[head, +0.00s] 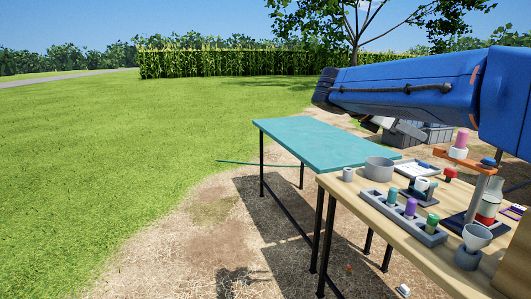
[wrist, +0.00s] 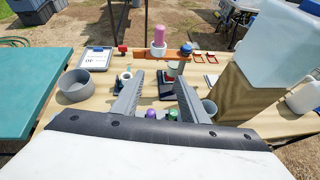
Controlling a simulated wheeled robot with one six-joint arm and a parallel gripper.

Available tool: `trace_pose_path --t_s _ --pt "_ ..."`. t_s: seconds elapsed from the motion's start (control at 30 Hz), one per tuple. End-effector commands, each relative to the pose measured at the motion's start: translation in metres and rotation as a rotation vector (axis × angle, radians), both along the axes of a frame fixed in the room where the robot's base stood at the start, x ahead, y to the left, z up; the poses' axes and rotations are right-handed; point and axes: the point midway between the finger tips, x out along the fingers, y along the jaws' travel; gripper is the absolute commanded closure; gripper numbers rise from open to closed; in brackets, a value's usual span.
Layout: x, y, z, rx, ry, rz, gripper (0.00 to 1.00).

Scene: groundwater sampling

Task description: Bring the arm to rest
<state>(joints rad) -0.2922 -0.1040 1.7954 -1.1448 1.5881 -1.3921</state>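My arm (head: 410,88) has a blue cover and reaches across the upper right of the head view, above the wooden table (head: 345,186). In the wrist view my gripper (wrist: 159,80) has its two grey fingers spread apart, with nothing held between them. It points over the wooden table (wrist: 100,103). Past the fingertips stands an orange holder (wrist: 143,54) with a pink-capped item (wrist: 159,36). In the head view the fingers are mostly hidden by the arm.
A grey bowl (head: 380,168), a rack (head: 378,198) with green- and purple-capped vials, a funnel (head: 476,236) and a clipboard (head: 421,168) crowd the wooden table. The teal table (head: 320,140) is bare. Open grass lies left.

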Motion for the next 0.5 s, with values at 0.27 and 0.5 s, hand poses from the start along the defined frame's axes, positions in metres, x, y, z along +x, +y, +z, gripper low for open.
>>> trace_pose_path --t_s 0.27,0.5 --pt "-0.025 -0.008 -0.024 0.108 -0.079 -0.038 0.6" --pt "-0.061 -0.013 -0.058 0.268 -0.195 -0.11 0.6"
